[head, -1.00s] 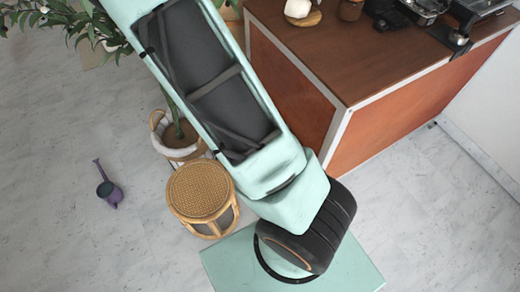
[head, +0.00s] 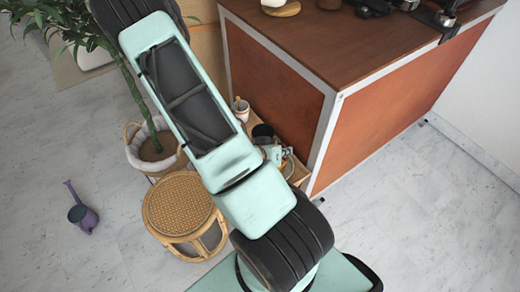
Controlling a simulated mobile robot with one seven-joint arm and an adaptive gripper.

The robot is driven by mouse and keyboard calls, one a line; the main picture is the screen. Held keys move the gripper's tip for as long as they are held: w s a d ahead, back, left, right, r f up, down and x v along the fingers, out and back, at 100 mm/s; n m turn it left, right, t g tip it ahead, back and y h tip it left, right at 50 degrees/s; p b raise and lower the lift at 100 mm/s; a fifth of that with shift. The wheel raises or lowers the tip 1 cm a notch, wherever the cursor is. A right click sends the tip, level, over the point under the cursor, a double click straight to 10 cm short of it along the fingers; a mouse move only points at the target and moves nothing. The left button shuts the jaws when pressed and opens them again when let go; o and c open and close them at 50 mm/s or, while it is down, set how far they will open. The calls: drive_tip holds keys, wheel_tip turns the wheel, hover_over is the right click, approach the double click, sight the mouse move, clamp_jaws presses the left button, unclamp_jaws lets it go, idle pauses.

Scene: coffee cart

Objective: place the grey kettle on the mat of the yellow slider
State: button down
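No grey kettle can be made out in the head view. A small pale and yellowish thing (head: 286,158) shows beside my arm at the low wooden stand. It is partly covered, and I cannot tell whether it is the yellow slider. No mat can be made out. My mint and black arm crosses the middle of the view from the bottom to the top left and hides much of the stand. I see no gripper fingers.
A brown counter (head: 340,45) with a white-edged corner stands at the right. A white mug (head: 241,106) and a dark round vessel (head: 263,131) are by the stand. A rattan stool (head: 178,203), potted plant (head: 152,150) and purple watering can (head: 82,214) are at left.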

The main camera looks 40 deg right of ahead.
drive_tip(key=shift+w+d+f+b, duration=1.55)
drive_tip(key=shift+w+f+b, duration=0.15)
drive_tip(key=shift+f+b, duration=0.45)
drive_tip(key=shift+w+d+f+b, duration=1.6)
drive_tip(key=shift+w+f+b, duration=0.1)
drive_tip(key=shift+f+b, duration=0.45)
drive_tip(key=shift+w+d+f+b, duration=1.55)
drive_tip(key=shift+w+f+b, duration=0.15)
drive_tip(key=shift+f+b, duration=0.45)
drive_tip(key=shift+f, duration=0.1)
drive_tip(key=c, duration=2.2)
unclamp_jaws()
